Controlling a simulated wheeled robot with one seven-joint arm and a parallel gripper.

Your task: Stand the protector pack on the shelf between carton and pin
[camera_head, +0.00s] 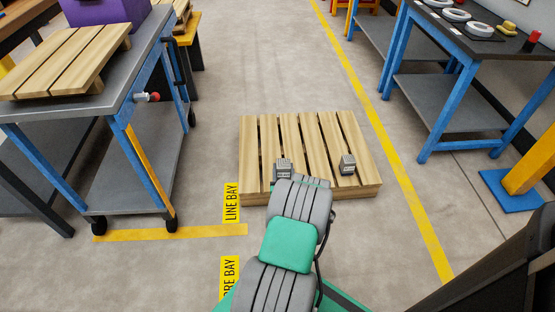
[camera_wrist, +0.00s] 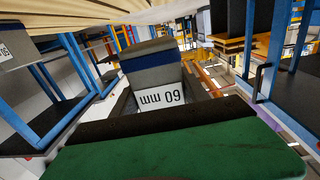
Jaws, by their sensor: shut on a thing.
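The protector pack (camera_wrist: 160,97) appears to be the block with a white "60 mm" label, seen upside down in the wrist view, with a blue band and dark grey end. My gripper (camera_wrist: 165,112) is shut on it; a dark bar and green block fill the view's lower part, and the fingertips are not clear. I cannot surely pick out the target shelf, carton or pin.
Two small grey blocks show at the pallet (camera_head: 290,135): one (camera_head: 283,168) by my arm, one (camera_head: 348,163) to the right. A blue-legged cart (camera_head: 135,85) with slats stands left. A blue-legged table (camera_head: 475,50) with white rings stands right.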

